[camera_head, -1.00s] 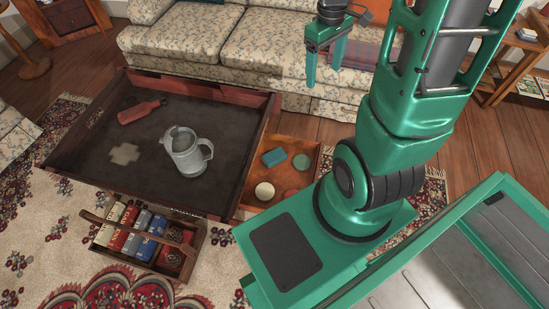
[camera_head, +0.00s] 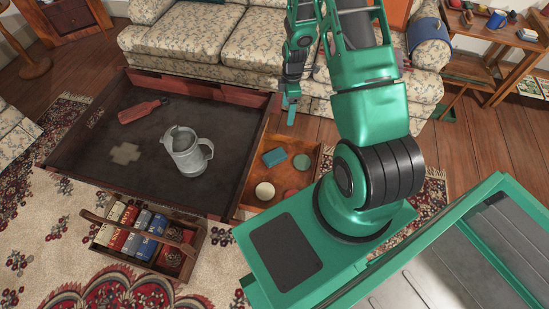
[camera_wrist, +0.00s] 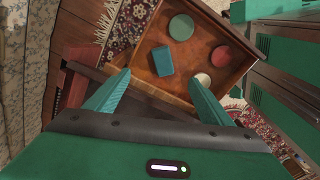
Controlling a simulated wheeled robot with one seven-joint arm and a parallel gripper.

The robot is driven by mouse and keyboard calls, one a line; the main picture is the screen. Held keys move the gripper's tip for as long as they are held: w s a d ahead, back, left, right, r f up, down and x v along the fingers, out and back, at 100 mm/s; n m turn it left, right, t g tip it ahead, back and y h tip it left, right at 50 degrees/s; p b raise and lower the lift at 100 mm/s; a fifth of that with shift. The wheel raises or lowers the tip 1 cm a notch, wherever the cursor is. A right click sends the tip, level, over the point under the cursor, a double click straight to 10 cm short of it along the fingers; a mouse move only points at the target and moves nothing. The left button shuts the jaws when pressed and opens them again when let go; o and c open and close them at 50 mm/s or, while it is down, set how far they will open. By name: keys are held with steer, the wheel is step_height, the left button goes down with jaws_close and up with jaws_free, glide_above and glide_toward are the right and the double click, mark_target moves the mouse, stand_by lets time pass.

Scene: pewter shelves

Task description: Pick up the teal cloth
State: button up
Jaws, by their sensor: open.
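The teal cloth (camera_head: 274,157) is a small folded rectangle lying flat in the open wooden drawer (camera_head: 246,198) beside the low table. In the wrist view the cloth (camera_wrist: 162,61) lies on the drawer floor, just beyond and between my fingertips. My gripper (camera_head: 291,111) hangs above the far side of the drawer, pointing down. In the wrist view its two teal fingers (camera_wrist: 158,77) are spread apart with nothing between them. The gripper is clear of the cloth.
The drawer also holds a green disc (camera_wrist: 181,27), a red disc (camera_wrist: 221,56) and a white round thing (camera_wrist: 202,80). Drawer walls surround them. The dark table (camera_head: 90,150) bears a metal pitcher (camera_head: 186,152) and red bottle (camera_head: 141,111). A sofa (camera_head: 215,45) stands behind.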

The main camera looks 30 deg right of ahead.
mark_target(275, 155)
steer(key=a+f+n, duration=0.1)
steer(key=a+f, duration=0.1)
steer(key=f, duration=0.7)
steer(key=a+f+n, duration=0.2)
steer(key=f, duration=0.7)
steer(key=a+f+n+y, duration=0.1)
steer(key=f, duration=0.8)
steer(key=shift+s+a+n, duration=0.25)
steer(key=shift+a+n, duration=0.05)
steer(key=shift+a, duration=0.1)
steer(key=shift+r, duration=0.1)
steer(key=c, duration=1.2)
